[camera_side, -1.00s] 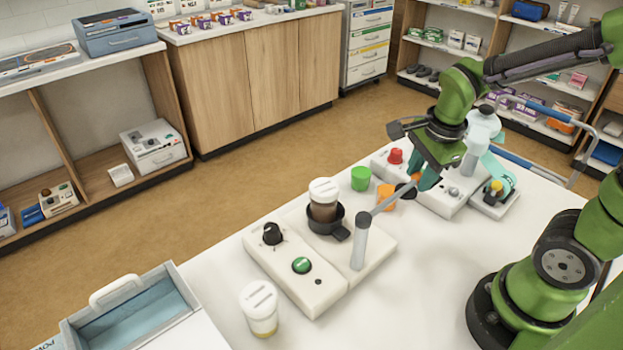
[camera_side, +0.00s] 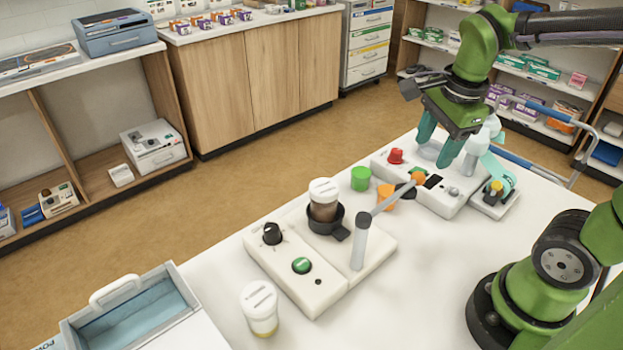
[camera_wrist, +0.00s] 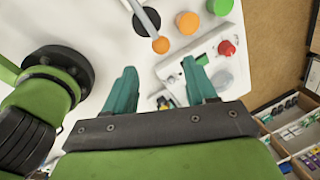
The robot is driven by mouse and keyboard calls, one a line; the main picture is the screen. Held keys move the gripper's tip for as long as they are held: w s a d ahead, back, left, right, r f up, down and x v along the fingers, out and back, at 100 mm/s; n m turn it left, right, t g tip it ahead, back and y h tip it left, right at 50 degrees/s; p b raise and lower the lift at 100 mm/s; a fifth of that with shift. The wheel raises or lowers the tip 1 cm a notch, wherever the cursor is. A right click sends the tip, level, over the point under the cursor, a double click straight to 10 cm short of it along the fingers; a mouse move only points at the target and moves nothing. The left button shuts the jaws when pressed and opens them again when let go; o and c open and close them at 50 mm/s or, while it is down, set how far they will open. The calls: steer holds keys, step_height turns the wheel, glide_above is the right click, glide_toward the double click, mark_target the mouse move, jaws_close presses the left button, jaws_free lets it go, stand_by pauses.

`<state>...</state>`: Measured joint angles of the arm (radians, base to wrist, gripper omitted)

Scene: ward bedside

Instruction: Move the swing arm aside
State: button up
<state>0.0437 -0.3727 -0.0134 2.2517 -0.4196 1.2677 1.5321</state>
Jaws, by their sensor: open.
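The swing arm (camera_side: 388,199) is a thin grey bar on an upright grey post (camera_side: 360,243), which stands on a white base. It points to the back right and ends in an orange knob (camera_side: 418,178), beside an orange cup. In the wrist view the bar's orange end (camera_wrist: 160,45) shows ahead of the fingers, apart from them. My gripper (camera_side: 433,154) has two teal fingers, open and empty. It hangs above and behind the knob, near the white unit with the red knob. The fingers also show in the wrist view (camera_wrist: 158,78).
An amber cup with a white lid (camera_side: 323,200) sits in a black holder near the post. A green cup (camera_side: 360,178) and the orange cup (camera_side: 385,195) stand behind the bar. The red-knob unit (camera_side: 440,200) is at right.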

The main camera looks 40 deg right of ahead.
step_height(320, 180, up, 9)
steer(key=s, duration=0.1)
steer(key=shift+s+a, duration=0.3)
steer(key=shift+s, duration=0.05)
